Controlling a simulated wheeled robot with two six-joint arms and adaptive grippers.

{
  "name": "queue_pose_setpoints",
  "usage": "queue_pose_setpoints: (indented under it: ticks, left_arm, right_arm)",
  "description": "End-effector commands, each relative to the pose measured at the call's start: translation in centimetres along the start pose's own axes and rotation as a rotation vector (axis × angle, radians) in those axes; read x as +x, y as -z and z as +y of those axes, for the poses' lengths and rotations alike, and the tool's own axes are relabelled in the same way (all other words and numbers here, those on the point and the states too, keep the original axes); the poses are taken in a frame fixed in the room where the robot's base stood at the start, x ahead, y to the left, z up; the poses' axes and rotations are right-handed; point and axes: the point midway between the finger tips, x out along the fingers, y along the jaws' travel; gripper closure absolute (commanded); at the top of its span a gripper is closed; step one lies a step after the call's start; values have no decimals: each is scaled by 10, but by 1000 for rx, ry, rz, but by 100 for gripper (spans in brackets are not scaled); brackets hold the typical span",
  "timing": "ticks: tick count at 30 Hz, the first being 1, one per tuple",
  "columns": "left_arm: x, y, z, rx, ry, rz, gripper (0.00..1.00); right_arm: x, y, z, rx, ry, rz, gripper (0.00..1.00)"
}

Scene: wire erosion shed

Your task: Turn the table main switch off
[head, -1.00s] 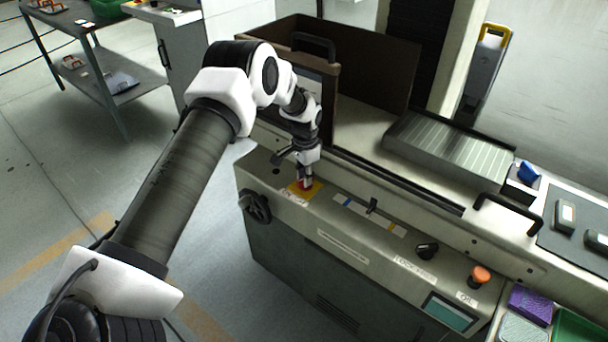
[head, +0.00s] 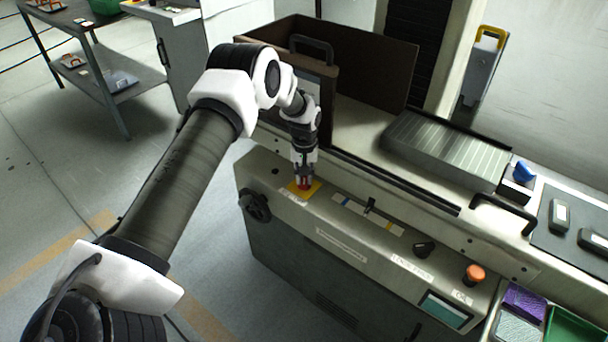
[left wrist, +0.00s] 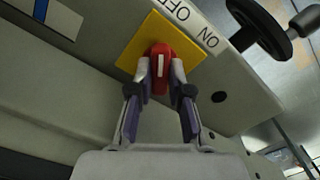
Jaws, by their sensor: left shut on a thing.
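The table main switch is a red rotary knob (left wrist: 160,60) on a yellow plate (left wrist: 188,62), with OFF and ON lettering (left wrist: 190,22) beside it in the left wrist view. In the head view the yellow plate (head: 314,187) lies on the sloping top of the machine's front panel. My left gripper (left wrist: 161,80) is shut on the red knob, with one finger on each side. In the head view the left gripper (head: 304,183) hides most of the knob. The knob's white mark runs lengthwise between the fingers. My right gripper is not in view.
A black handwheel (head: 256,206) sits left of the switch on the panel. A black lever (head: 370,206), a black knob (head: 426,249) and an orange button (head: 474,273) lie to the right. A brown open enclosure (head: 375,65) stands behind.

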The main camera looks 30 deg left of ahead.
Motion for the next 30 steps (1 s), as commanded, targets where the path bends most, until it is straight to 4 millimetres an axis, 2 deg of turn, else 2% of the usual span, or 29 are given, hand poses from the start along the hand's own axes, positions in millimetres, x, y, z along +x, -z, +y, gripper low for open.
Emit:
queue_pose_setpoints:
  ticks: [1, 10, 26, 27, 28, 30]
  left_arm:
    - [-5, 5, 2, -27, -6, 16, 100]
    - [-5, 5, 2, -148, -7, 16, 100]
    - [-5, 6, 2, -173, -8, 16, 100]
    - [-5, 6, 2, -173, -8, 16, 67]
    - [-4, 5, 1, -173, -8, 16, 57]
    - [-4, 4, 1, -172, -6, 13, 56]
  right_arm:
    - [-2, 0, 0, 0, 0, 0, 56]
    - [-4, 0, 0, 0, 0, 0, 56]
    - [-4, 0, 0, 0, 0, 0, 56]
    - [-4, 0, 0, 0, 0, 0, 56]
    - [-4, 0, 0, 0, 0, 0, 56]
    - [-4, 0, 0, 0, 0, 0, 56]
